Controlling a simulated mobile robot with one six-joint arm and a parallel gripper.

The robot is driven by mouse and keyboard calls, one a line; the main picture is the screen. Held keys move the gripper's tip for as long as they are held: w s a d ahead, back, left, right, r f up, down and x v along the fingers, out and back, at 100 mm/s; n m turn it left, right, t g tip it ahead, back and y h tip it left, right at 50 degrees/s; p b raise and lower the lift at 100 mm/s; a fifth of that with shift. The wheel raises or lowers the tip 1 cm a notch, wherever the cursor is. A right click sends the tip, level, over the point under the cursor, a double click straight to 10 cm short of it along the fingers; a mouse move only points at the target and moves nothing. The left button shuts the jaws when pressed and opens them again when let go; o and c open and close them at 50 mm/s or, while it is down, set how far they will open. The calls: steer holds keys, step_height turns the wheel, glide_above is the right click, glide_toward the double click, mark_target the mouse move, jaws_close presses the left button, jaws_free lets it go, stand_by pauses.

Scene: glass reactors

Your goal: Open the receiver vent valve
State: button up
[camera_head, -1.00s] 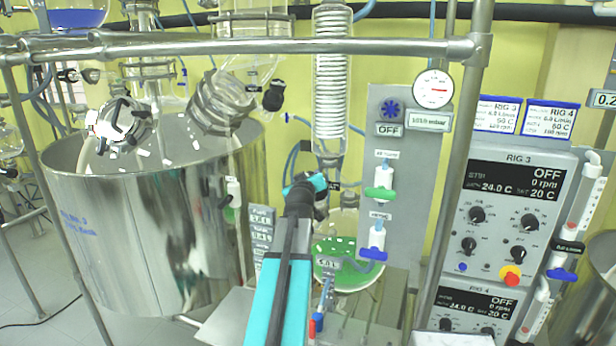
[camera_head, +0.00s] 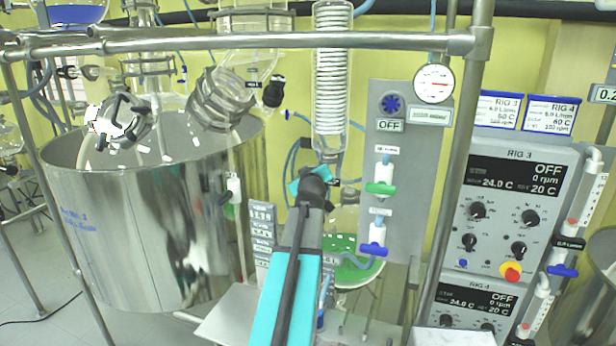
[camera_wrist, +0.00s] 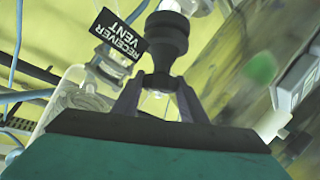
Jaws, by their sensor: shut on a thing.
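The receiver vent valve shows in the wrist view as a black knob (camera_wrist: 163,38) with a narrow lower end, beside a black tag (camera_wrist: 118,38) reading "RECEIVER VENT". My gripper (camera_wrist: 158,88) has its two grey fingers on either side of the knob's lower end and is shut on it. A clear glass piece shows behind the fingers. In the head view my arm reaches up to the area below the coiled glass condenser (camera_head: 331,80), and my own arm hides the fingers and the valve there. The angle of the valve cannot be read clearly.
A grey panel (camera_head: 403,110) with a green-handled valve (camera_head: 381,187) and a blue-handled valve (camera_head: 374,249) stands right of my arm. A large steel vessel (camera_head: 130,220) stands left. A horizontal metal rail (camera_head: 250,46) crosses in front. The green-liquid flask (camera_head: 352,272) is close behind my arm.

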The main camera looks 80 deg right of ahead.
steer(key=shift+r, duration=0.1)
steer(key=o, duration=1.1)
steer(key=shift+w+d, duration=0.1)
steer(key=shift+c, duration=0.2)
steer(key=shift+f+b+v, duration=0.2)
steer(key=shift+b+v, duration=0.3)
steer(key=shift+v, duration=0.5)
steer(key=b+v, duration=0.4)
steer(key=v, duration=0.8)
steer(key=shift+b, duration=0.4)
steer(key=shift+d+r, duration=0.1)
steer(key=shift+r, duration=0.05)
